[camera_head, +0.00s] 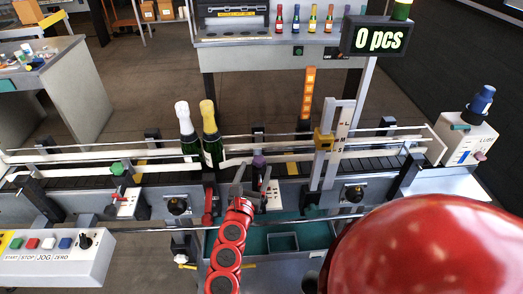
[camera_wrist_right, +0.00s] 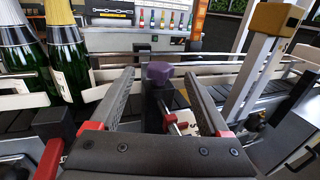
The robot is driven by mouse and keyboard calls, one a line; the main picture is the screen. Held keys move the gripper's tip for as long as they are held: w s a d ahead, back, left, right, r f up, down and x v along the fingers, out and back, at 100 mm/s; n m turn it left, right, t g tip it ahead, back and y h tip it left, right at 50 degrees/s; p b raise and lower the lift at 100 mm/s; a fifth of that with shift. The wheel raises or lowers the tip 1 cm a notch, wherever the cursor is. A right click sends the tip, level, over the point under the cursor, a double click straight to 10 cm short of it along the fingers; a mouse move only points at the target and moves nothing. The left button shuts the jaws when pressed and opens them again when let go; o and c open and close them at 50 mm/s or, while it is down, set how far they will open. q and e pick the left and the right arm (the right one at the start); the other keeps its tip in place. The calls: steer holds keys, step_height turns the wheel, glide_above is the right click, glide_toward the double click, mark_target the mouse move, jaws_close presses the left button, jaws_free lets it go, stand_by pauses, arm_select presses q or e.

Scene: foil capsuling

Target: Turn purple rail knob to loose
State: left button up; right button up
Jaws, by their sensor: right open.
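The purple rail knob (camera_head: 259,160) sits on a dark post at the front rail of the conveyor, right of the two bottles. A small label plate with a red lever (camera_wrist_right: 182,124) shows below the knob, partly hidden by the gripper. My left gripper is not in view.
Two green bottles, one white-topped (camera_head: 187,130) and one gold-topped (camera_head: 210,135), stand on the conveyor close left of the knob. A green knob (camera_head: 116,168) is farther left. An upright scale with a yellow block (camera_head: 323,139) stands to the right. A button panel (camera_head: 60,255) is at lower left.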

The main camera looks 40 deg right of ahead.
steer(key=p+x, duration=0.2)
steer(key=x, duration=0.5)
steer(key=shift+r, duration=0.1)
steer(key=shift+p+x, duration=0.35)
steer(key=shift+x, duration=0.5)
jaws_close()
